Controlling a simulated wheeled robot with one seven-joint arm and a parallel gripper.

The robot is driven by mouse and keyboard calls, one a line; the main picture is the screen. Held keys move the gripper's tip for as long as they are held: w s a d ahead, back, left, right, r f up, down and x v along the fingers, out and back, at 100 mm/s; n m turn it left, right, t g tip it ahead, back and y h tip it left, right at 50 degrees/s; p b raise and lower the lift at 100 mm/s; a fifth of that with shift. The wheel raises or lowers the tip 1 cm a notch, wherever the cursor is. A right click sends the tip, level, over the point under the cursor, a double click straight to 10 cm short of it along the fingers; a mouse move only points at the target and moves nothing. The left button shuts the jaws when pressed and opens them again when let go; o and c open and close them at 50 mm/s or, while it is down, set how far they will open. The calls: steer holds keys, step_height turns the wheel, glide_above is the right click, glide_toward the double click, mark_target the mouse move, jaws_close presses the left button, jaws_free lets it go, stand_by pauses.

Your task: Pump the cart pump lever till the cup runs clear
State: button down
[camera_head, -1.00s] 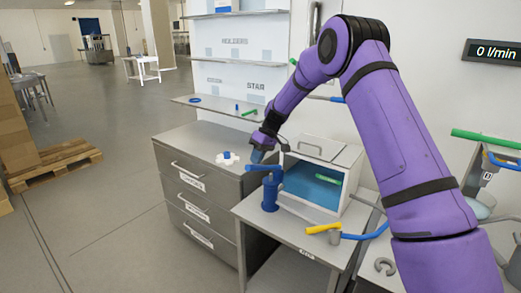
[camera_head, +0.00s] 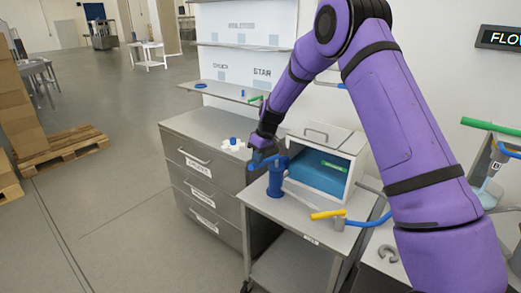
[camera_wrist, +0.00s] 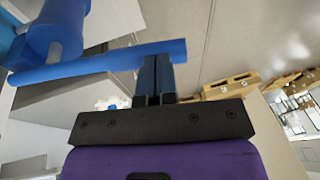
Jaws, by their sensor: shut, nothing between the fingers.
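The blue pump (camera_head: 276,180) stands upright on the grey cart, with its blue lever (camera_head: 262,161) sloping down to the left. In the wrist view the lever (camera_wrist: 105,62) crosses the upper left, and the pump body (camera_wrist: 55,28) is at the top left corner. My gripper (camera_head: 257,158) is over the lever's outer end. Its two dark fingers (camera_wrist: 158,62) are together and empty, with their tips at the lever; the exact contact is hard to tell. A pale, cup-like vessel (camera_head: 490,192) is at the right edge; its contents are unclear.
A white open-fronted box (camera_head: 349,180) with blue inside stands behind the pump. A drawer cabinet (camera_head: 200,158) stands to the left. A wall display (camera_head: 503,38) shows "FLOW", cut off.

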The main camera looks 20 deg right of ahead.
mark_target(256, 166)
steer(key=f, duration=0.1)
steer(key=f+h, duration=0.1)
steer(key=f+t, duration=0.1)
steer(key=shift+s+a+f, duration=0.1)
steer(key=shift+s+a, duration=0.25)
steer(key=shift+a, duration=0.05)
steer(key=shift+f, duration=0.65)
steer(key=shift+s+a+f, duration=0.15)
steer(key=shift+s+f, duration=0.15)
steer(key=shift+f, duration=0.15)
steer(key=shift+s, duration=0.1)
steer(key=shift+r, duration=0.5)
steer(key=a+v, duration=0.1)
steer(key=v, duration=1.2)
steer(key=shift+r, duration=0.55)
